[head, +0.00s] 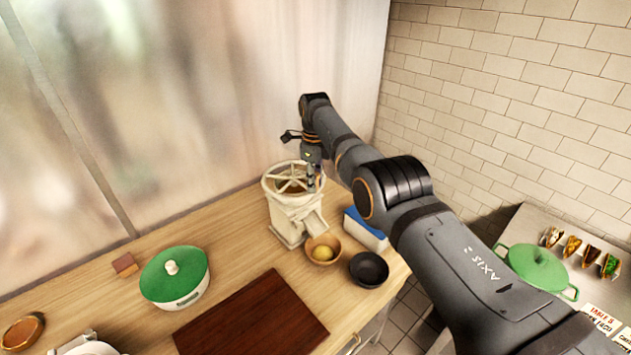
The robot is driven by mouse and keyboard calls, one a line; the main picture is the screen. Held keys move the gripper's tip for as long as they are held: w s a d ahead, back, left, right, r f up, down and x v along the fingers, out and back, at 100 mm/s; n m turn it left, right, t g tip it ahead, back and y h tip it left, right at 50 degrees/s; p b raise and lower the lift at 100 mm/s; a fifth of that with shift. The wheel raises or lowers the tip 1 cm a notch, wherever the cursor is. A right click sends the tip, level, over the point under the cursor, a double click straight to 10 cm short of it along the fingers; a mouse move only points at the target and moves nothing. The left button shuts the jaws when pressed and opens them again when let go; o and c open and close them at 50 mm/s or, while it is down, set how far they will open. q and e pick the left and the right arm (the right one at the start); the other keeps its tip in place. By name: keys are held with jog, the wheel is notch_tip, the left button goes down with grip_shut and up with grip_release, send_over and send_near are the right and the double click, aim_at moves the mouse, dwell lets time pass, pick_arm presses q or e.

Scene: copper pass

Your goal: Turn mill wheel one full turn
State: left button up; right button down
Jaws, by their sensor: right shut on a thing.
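The mill (291,217) is a cream-coloured body with a spout, standing on the wooden counter near its back edge. Its spoked mill wheel (284,186) lies roughly flat on top. My right gripper (312,184) points down at the right side of the wheel's rim and is shut on a part of the wheel, probably a handle; the fingers hide most of that part. A wooden bowl (312,258) with something yellow in it sits below the spout. My left gripper is not in view.
A black bowl (369,269) and a blue-and-white box (365,229) stand right of the mill. A green-lidded pot (174,278), a small wooden block (124,265) and a dark board (252,324) lie left and in front. A green pan (537,264) sits on the right-hand counter.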

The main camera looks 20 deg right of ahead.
jog(key=shift+a, duration=0.15)
jog(key=c, duration=1.1)
grip_release()
jog(key=shift+a, duration=0.1)
jog(key=shift+d, duration=0.2)
